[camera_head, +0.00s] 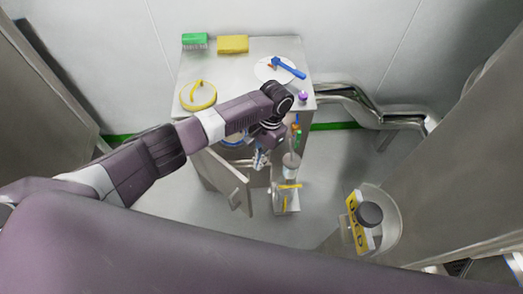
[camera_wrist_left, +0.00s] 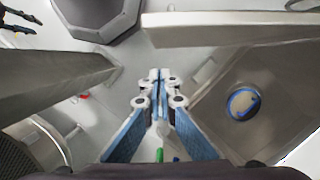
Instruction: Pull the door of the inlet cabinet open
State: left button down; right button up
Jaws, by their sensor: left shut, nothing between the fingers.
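The inlet cabinet (camera_head: 190,75) is a steel box against the back wall in the head view. Its door (camera_head: 222,172) stands partly open, swung out from the front towards me, with a handle bar on its outer face. The left gripper (camera_head: 260,160) is shut and empty, in front of the cabinet opening and to the right of the door. In the left wrist view the gripper (camera_wrist_left: 160,85) has its blue fingers together; a steel panel, probably the door (camera_wrist_left: 235,28), is apart from them. A blue-rimmed round item (camera_wrist_left: 243,102) shows in that view. My right gripper is not in view.
On the cabinet top lie a green brush (camera_head: 195,41), a yellow sponge (camera_head: 233,44), a yellow ring (camera_head: 199,96) and a white plate (camera_head: 267,69). A clear bin (camera_head: 388,232) stands at right. Steel pipes (camera_head: 360,108) run beside the cabinet. Floor left of the door is clear.

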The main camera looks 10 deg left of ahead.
pick_arm(q)
jog(key=s+a+f+p, duration=0.1)
jog(key=s, duration=0.1)
jog(key=s+a+f+p, duration=0.1)
jog(key=f+p, duration=0.1)
jog(key=shift+s+a+f, duration=0.15)
jog(key=shift+s+a, duration=0.05)
jog(key=shift+s, duration=0.2)
